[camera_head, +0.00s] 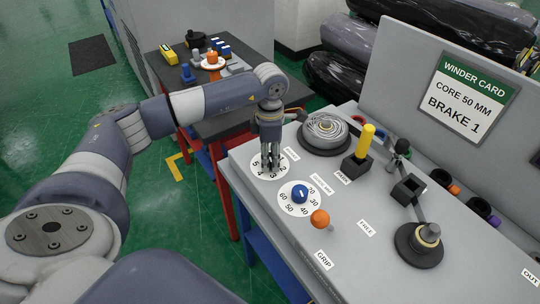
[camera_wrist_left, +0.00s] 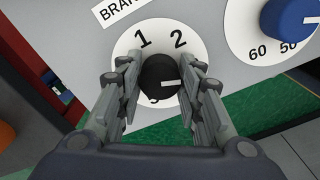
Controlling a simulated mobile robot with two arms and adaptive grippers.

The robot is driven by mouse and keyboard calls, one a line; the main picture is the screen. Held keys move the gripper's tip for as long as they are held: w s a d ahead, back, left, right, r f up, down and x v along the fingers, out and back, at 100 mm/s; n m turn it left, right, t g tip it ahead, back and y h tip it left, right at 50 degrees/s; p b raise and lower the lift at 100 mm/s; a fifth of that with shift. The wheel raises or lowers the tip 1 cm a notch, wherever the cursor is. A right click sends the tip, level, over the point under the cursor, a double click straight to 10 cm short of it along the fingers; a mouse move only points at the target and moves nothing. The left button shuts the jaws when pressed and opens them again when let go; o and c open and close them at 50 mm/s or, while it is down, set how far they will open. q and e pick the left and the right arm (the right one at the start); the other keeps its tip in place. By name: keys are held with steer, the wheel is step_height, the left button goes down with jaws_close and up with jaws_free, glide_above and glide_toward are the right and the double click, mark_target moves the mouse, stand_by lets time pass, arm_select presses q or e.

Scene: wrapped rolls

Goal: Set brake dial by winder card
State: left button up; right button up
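The brake dial is a black knob (camera_wrist_left: 160,76) on a round white number plate (camera_head: 257,171). Its white mark points right in the left wrist view, while 1 and 2 show above the knob; other numbers are partly hidden by the fingers. My left gripper (camera_head: 270,164) is over the dial in the head view. In the left wrist view its two fingers (camera_wrist_left: 160,80) stand on either side of the knob; whether they touch it is unclear. The winder card (camera_head: 466,96) on the upright panel reads "CORE 50 MM, BRAKE 1". My right gripper is not in view.
A blue knob (camera_head: 300,193) on a 20–60 scale is beside the brake dial. An orange-ball lever (camera_head: 320,218), a yellow handle (camera_head: 366,141), a coiled disc (camera_head: 324,132) and a spindle (camera_head: 428,236) stand on the grey bench. A dark table (camera_head: 216,121) with parts is behind.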

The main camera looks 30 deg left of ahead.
arm_select(q)
steer(key=shift+n, duration=0.3)
steer(key=n+b, duration=0.1)
steer(key=n, duration=0.1)
steer(key=shift+n, duration=0.3)
steer(key=n, duration=0.2)
steer(key=shift+n+b, duration=0.3)
steer(key=shift+b, duration=0.1)
steer(key=n+b, duration=0.1)
steer(key=n, duration=1)
steer(key=shift+a+r, duration=0.1)
steer(key=n, duration=0.5)
steer(key=shift+w, duration=0.1)
